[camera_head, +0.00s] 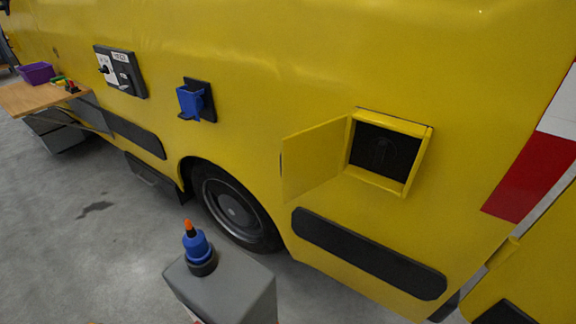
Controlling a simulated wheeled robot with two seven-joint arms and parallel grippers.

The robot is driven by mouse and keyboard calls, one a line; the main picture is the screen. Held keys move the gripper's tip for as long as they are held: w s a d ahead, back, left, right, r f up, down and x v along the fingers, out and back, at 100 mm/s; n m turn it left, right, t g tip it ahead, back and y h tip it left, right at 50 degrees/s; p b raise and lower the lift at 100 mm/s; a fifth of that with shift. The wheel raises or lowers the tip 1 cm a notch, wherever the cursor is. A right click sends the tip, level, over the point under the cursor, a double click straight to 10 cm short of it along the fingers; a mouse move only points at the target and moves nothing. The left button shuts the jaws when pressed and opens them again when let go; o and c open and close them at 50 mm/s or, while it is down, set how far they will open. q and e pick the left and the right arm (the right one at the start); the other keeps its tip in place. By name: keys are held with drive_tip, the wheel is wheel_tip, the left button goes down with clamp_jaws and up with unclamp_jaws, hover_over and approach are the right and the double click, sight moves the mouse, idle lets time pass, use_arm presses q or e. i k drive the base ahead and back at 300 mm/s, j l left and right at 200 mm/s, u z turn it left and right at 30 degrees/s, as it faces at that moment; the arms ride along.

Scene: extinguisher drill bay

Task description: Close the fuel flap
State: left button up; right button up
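The yellow fuel flap (315,158) stands open on the side of the yellow vehicle. It is hinged at the left edge of a square recess (384,150) with a yellow frame and a dark inside. The flap swings out to the left of the recess. Neither of my grippers shows in the head view, and nothing is seen touching the flap.
A grey box (222,285) with a blue, orange-tipped nozzle (197,245) stands in front of the wheel (235,208). A blue holder (193,101) and a switch panel (119,72) are on the vehicle's side. A wooden table (38,97) is far left.

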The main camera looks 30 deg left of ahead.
sight(308, 158)
drive_tip(key=k+j+z, duration=0.15)
drive_tip(key=j, duration=0.25)
drive_tip(key=j+z, duration=0.2)
drive_tip(key=j, duration=0.2)
drive_tip(key=k+j+z, duration=0.15)
drive_tip(key=j, duration=0.2)
drive_tip(key=k+j+z, duration=0.15)
drive_tip(key=j, duration=0.2)
drive_tip(key=j+z, duration=0.1)
drive_tip(key=j, duration=0.25)
drive_tip(key=k+j+z, duration=0.15)
drive_tip(key=j, duration=0.15)
drive_tip(key=k+j+z, duration=0.1)
drive_tip(key=j, duration=0.25)
drive_tip(key=i+j+z, duration=0.1)
drive_tip(key=i+j, duration=0.1)
drive_tip(key=j, duration=0.2)
drive_tip(key=l+z, duration=0.2)
drive_tip(key=l, duration=0.15)
